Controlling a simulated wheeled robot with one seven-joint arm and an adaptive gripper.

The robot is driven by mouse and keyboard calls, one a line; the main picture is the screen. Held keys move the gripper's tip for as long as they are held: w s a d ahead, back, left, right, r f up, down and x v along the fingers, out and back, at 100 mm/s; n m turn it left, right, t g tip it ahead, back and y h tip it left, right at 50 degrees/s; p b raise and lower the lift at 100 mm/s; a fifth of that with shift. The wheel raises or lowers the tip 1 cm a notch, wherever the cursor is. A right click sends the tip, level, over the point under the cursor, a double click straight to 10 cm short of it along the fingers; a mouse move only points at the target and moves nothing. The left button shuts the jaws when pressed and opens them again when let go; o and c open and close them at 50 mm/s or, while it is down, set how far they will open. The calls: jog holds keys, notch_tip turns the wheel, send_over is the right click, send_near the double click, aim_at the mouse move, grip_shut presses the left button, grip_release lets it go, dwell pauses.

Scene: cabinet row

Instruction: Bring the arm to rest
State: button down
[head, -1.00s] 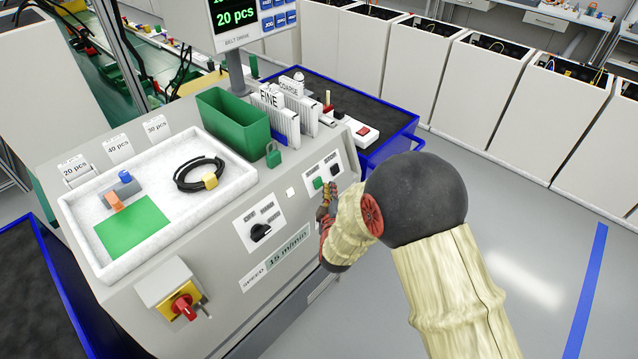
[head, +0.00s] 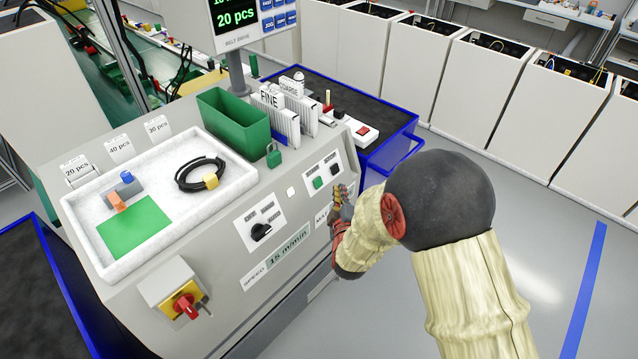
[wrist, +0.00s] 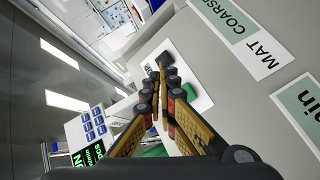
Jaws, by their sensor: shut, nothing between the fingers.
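My arm reaches in from the right in the head view, and my gripper (head: 339,200) is in front of the cabinet's sloped front panel. In the wrist view my gripper (wrist: 160,72) has its fingers together with nothing between them. A white plate with a green button (head: 318,183) and a black button (head: 334,170) is just above and left of the gripper. In the wrist view the fingertips overlap the button plate (wrist: 203,102) and a dark button; whether they touch cannot be told.
The cabinet (head: 215,275) carries a black selector knob (head: 261,231), a red rotary switch (head: 186,305), a white tray (head: 100,265) and a green bin (head: 233,125). A blue-edged table (head: 405,135) stands behind. The floor at right is open.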

dwell(0.3)
jog(key=s+f+m+g, duration=0.3)
jog(key=s+f+g, duration=0.25)
jog(key=f, duration=0.55)
jog(key=s+m+g, duration=0.3)
jog(key=s+g, duration=0.1)
jog(key=s, duration=0.5)
jog(key=s+d+r+m, duration=0.2)
jog(key=s+d+r, duration=0.4)
jog(key=r, duration=0.4)
jog(key=s+d+r+m+h, duration=0.1)
jog(key=s+d+r+m, duration=0.2)
jog(key=s+d+r, duration=0.2)
jog(key=s+d+r+m, duration=0.3)
jog(key=s+d+r, duration=0.3)
jog(key=s+r, duration=0.5)
notch_tip(320, 180, up, 4)
jog(key=shift+d+r, duration=0.25)
jog(key=shift+d, duration=0.1)
jog(key=shift+a+g, duration=0.15)
jog(key=shift+g, duration=0.1)
